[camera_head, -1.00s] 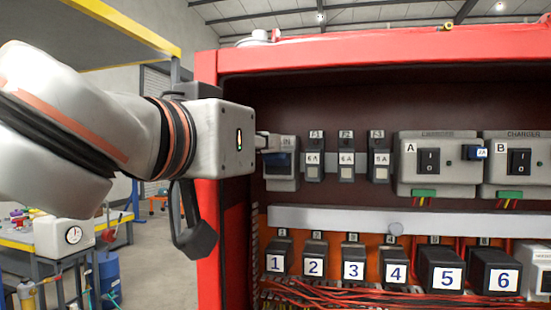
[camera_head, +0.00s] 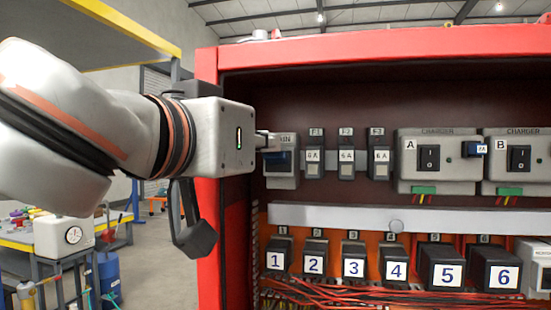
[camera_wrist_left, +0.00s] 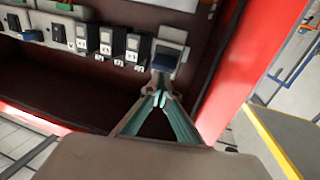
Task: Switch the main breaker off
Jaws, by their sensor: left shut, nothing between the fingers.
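The main breaker (camera_head: 283,176) is a grey block at the left end of the upper row inside the red cabinet, with its label partly hidden and only "IN" readable. Its dark blue lever (camera_head: 281,160) sits below the label. It also shows in the left wrist view (camera_wrist_left: 172,38), with the blue lever (camera_wrist_left: 165,62) just beyond the fingertips. My left gripper (camera_head: 268,141) comes in from the left and its fingertips are close at the breaker's left front. In the left wrist view my left gripper (camera_wrist_left: 162,99) is shut and empty. I cannot tell whether it touches the lever. My right gripper is not in view.
Several small breakers (camera_head: 346,158) stand right of the main breaker, then charger A (camera_head: 405,180) and charger B (camera_head: 500,175). Numbered black blocks (camera_head: 354,260) and red wires fill the lower row. The cabinet's red left post (camera_head: 208,265) stands beside my left arm.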

